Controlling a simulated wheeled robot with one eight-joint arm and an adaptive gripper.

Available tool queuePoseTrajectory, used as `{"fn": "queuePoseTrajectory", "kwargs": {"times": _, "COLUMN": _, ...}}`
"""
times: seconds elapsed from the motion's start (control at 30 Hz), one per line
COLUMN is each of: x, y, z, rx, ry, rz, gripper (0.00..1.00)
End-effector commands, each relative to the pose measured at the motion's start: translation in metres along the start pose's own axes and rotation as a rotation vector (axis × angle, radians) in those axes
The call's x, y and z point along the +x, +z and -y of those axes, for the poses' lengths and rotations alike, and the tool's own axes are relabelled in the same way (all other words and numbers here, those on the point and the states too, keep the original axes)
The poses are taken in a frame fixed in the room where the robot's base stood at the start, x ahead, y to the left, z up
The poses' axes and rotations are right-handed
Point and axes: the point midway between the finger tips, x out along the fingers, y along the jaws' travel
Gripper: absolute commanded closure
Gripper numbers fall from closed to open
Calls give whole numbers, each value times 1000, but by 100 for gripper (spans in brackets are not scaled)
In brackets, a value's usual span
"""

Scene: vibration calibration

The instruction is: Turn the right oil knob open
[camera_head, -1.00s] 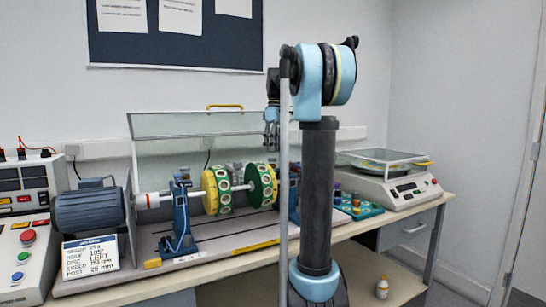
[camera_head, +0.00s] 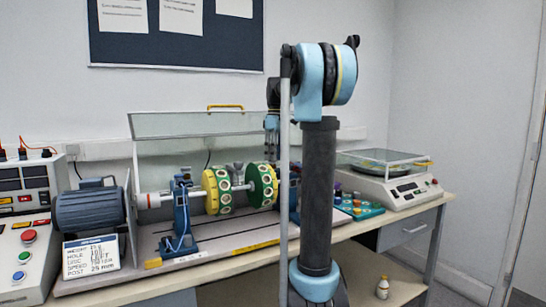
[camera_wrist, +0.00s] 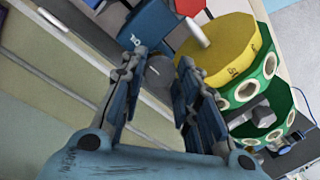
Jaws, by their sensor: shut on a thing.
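My gripper (camera_wrist: 158,66) has its two blue fingers closed around a small grey round knob (camera_wrist: 159,78) in the wrist view. The knob's lower part and its turn angle are hard to make out. A blue block (camera_wrist: 150,22) lies just beyond the fingertips. In the head view my gripper (camera_head: 271,150) hangs fingers-down above the right end of the rotor. The right bearing stand (camera_head: 293,188) is mostly hidden behind my arm, and the knob cannot be seen there.
The rotor's yellow disc (camera_wrist: 225,48) and green disc (camera_wrist: 252,92) lie close to the right finger. A clear guard (camera_head: 185,124) stands behind the rig. The motor (camera_head: 88,210) and control box (camera_head: 30,225) are left; a scale (camera_head: 400,188) is right.

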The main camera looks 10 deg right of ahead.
Motion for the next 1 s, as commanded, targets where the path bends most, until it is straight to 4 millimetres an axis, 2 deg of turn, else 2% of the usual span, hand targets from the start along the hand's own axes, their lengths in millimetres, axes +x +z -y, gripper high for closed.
{"fn": "queuePoseTrajectory", "kwargs": {"times": 0.37, "x": 0, "y": 1, "z": -1, "rx": 107, "ry": 3, "rz": -11, "gripper": 95}}
{"fn": "queuePoseTrajectory", "kwargs": {"times": 1.0, "x": 0, "y": 2, "z": 1, "rx": 675, "ry": 3, "rz": -75, "gripper": 95}}
